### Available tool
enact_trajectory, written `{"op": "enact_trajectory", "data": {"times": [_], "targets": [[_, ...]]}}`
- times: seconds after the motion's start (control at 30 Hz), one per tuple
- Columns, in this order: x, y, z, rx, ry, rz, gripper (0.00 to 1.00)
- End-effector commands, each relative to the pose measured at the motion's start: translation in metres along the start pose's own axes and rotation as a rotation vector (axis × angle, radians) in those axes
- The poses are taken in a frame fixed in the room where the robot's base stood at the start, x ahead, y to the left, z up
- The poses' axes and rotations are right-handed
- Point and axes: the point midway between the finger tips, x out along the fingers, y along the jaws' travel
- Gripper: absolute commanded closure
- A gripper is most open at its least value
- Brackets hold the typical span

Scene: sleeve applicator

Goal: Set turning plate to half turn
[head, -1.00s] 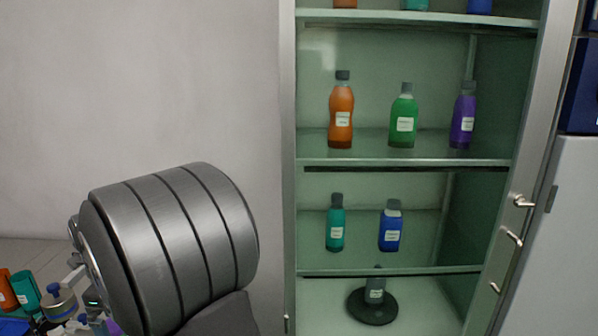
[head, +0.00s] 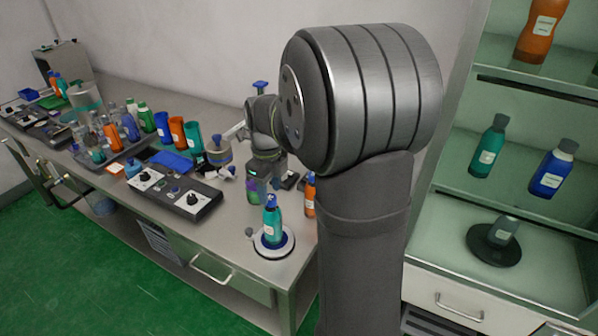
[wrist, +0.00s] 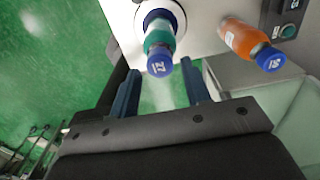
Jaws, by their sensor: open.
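The turning plate (head: 268,251) is a pale round disc near the bench's front right corner. A small grey knob (head: 249,232) stands at its left edge. A teal bottle (head: 272,222) with a blue cap stands on the plate. In the wrist view the bottle's blue cap (wrist: 160,64), marked 27, lies just beyond my fingertips, with part of the plate (wrist: 148,12) behind it. My gripper (wrist: 160,82) is open, with nothing between its two fingers. In the head view my arm hides part of the bench around the gripper.
An orange bottle (head: 310,195) stands right of the plate; it also shows in the wrist view (wrist: 245,40). A control box with knobs (head: 170,195) lies to the left. Several bottles crowd the bench behind. A glass cabinet (head: 530,90) stands at right.

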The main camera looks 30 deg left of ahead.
Motion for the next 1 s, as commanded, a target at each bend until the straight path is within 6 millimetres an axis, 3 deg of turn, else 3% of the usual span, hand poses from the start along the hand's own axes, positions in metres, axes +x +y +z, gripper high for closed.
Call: {"op": "enact_trajectory", "data": {"times": [0.17,0.43,0.6,0.77,1.0], "targets": [[0.002,0.007,0.020,-0.093,0.049,-0.009,0.56],[0.004,0.043,0.092,-0.430,0.256,-0.070,0.56],[0.003,0.062,0.123,-0.566,0.353,-0.109,0.56],[0.006,0.067,0.130,-0.602,0.383,-0.120,0.56],[0.040,0.059,0.117,-0.601,0.384,-0.119,0.56]]}}
